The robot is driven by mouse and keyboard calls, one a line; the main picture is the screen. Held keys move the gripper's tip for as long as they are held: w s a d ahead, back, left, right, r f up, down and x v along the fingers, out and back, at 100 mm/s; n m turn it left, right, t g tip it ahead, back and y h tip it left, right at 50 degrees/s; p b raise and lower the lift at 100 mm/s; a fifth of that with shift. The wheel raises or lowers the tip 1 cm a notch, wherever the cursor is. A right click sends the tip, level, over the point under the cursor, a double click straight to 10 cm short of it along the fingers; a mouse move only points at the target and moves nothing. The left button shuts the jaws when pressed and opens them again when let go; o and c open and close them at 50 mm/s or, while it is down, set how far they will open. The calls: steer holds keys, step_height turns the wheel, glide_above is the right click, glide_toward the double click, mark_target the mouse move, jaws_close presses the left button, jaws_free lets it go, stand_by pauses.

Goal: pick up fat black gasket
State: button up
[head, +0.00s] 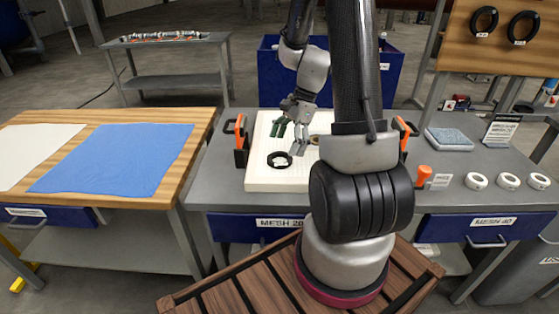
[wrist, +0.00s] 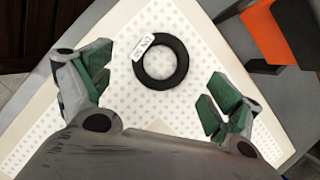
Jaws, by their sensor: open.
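The fat black gasket (head: 279,160) lies flat on a white filter plate (head: 262,182) on the grey bench. It is a thick black ring with a small white tag on its rim. In the wrist view the gasket (wrist: 161,61) lies a little beyond and between the two green-padded fingers, clear of both. My gripper (head: 290,138) is open and empty above the plate, just up and right of the gasket in the head view. The wrist view also shows my gripper (wrist: 158,92) with its fingers wide apart.
Orange-and-black clamps (head: 240,142) stand beside the plate. Two black rings (head: 484,21) hang on a wooden board. White rolls (head: 476,181) and a grey-blue pad (head: 449,139) lie on the right of the bench. A blue cloth (head: 112,159) covers part of the wooden table.

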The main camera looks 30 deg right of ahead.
mark_target(282, 161)
steer(key=x, duration=0.3)
steer(key=shift+w+a+f, duration=0.1)
steer(key=shift+f, duration=0.25)
steer(key=c, duration=1.1)
steer(key=shift+r, duration=0.15)
